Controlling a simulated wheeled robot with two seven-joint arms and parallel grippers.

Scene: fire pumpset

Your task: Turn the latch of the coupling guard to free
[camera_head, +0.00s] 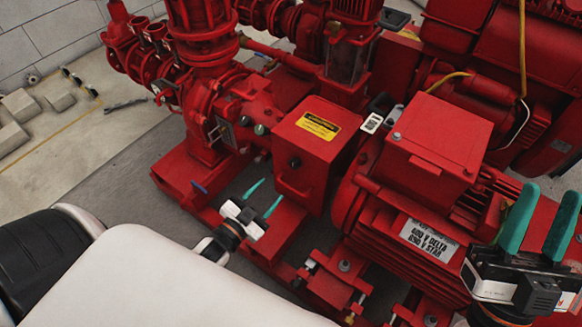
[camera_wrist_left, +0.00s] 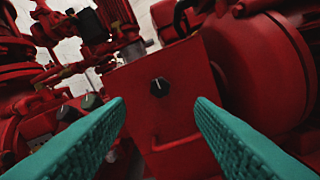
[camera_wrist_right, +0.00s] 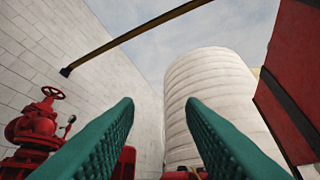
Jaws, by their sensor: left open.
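The coupling guard (camera_head: 312,148) is a red box with a yellow warning label on its sloping top, mid-picture in the head view. Its latch (camera_head: 294,162) is a small round black knob on the front face. In the left wrist view the latch (camera_wrist_left: 160,87) shows a pale pointer mark, roughly upright. My left gripper (camera_head: 273,189) is open and empty, in front of the guard and below the latch, its teal fingers aimed at the front face with a gap left. My right gripper (camera_head: 550,195) is open and empty at the far right, with its fingers up.
A red handle (camera_wrist_left: 175,144) sticks out of the guard's face below the latch. The ribbed red motor (camera_head: 415,235) stands close on the right, the red pump (camera_head: 215,125) on the left.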

